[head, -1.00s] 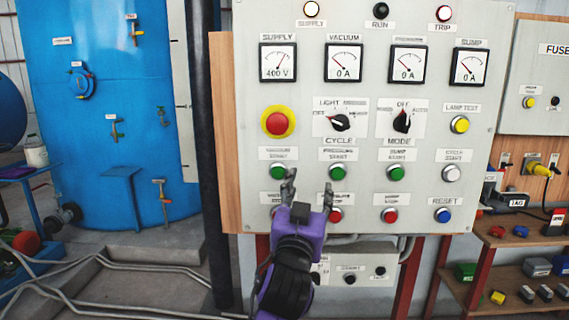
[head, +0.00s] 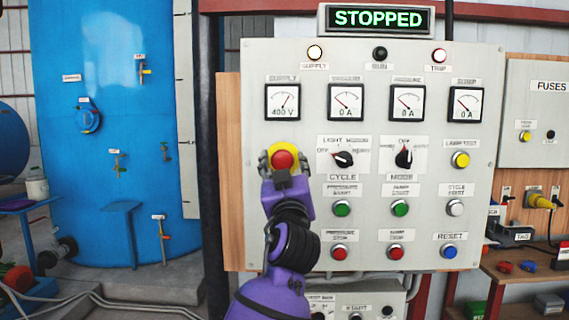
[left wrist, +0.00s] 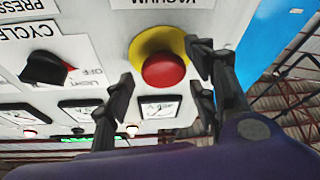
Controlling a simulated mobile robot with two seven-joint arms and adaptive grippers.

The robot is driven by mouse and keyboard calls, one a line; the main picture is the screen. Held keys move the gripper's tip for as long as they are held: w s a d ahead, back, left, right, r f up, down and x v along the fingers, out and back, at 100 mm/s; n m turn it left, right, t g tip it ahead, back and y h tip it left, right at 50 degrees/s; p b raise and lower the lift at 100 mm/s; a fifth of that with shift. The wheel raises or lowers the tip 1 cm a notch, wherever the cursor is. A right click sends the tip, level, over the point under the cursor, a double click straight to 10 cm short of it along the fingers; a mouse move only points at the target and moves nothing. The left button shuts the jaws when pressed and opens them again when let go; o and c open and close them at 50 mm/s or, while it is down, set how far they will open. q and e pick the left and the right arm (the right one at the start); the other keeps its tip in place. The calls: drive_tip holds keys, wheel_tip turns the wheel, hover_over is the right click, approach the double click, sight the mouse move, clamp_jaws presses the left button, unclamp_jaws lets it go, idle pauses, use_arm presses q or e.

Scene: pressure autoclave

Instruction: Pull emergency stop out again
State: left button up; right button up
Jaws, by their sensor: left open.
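The emergency stop is a red mushroom button (head: 283,159) on a yellow round plate, at the left of the grey control panel (head: 375,120). My left gripper (head: 282,165) is in front of it, open, with a finger on each side of the red head. In the left wrist view the red button (left wrist: 163,71) and its yellow plate (left wrist: 150,42) lie between the spread fingers of my left gripper (left wrist: 160,85). I see no clear contact, and gaps show beside the button. My right gripper is not in view.
A lit sign (head: 380,18) above the panel reads STOPPED. Right of the button are a light selector (head: 343,159) and a mode selector (head: 404,158). A blue tank (head: 110,140) stands at the left.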

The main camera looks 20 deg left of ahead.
use_arm(q)
drive_tip(key=shift+w+a+r, duration=0.1)
drive_tip(key=shift+w, duration=0.25)
